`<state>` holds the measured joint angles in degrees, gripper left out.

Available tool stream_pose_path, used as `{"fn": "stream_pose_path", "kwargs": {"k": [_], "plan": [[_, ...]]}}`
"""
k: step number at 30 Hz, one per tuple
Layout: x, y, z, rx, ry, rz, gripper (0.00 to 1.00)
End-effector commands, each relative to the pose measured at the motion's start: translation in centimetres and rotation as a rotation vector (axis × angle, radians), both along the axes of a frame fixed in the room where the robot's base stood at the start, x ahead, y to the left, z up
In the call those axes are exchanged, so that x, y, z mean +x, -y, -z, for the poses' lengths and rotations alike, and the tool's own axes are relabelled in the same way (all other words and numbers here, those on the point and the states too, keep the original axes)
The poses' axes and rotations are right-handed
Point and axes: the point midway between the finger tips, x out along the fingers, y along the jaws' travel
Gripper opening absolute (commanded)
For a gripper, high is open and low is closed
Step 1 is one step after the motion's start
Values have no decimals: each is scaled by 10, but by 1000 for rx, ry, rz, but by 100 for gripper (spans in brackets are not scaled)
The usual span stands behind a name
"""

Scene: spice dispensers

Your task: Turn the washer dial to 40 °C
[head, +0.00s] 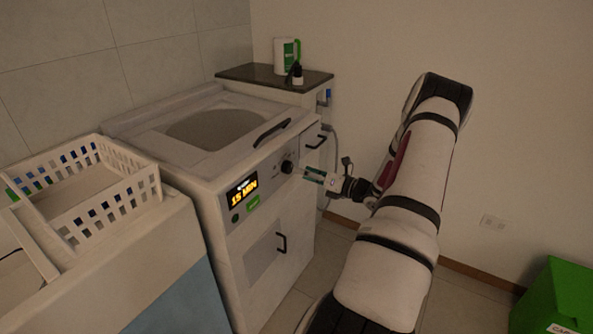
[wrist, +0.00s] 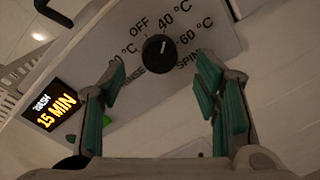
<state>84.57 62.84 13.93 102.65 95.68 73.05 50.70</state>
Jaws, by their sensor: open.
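The black washer dial (wrist: 159,52) sits on the white panel ahead of my gripper. Its short light mark points up and slightly right, on the side of the OFF and 40 °C labels; its exact setting is too small to tell. SPIN, RINSE and 60 °C also show; another temperature label is partly hidden by a finger. My gripper (wrist: 162,80) is open and empty, its teal-padded fingers apart below and to either side of the dial, apparently not touching it. In the head view the dial (head: 287,166) is on the washer (head: 232,215), with my gripper (head: 312,175) just right of it.
The display (head: 242,190) reads 15 MIN, with a green button (head: 253,203) below. Black handles (head: 271,131) are on the lid and front. A white basket (head: 104,202) stands left. A dark-topped cabinet (head: 262,75) stands behind. A green box (head: 557,296) is at the lower right.

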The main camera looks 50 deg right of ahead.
Motion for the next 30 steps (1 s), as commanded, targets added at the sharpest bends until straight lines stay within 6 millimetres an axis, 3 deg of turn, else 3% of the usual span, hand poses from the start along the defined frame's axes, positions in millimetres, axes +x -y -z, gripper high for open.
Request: {"fn": "stream_pose_path", "kwargs": {"k": [6,12,30], "plan": [[-45,3,-2,-1,-1,3,56],[-69,3,-3,0,-1,1,56],[-75,3,-3,0,-1,-1,56]]}}
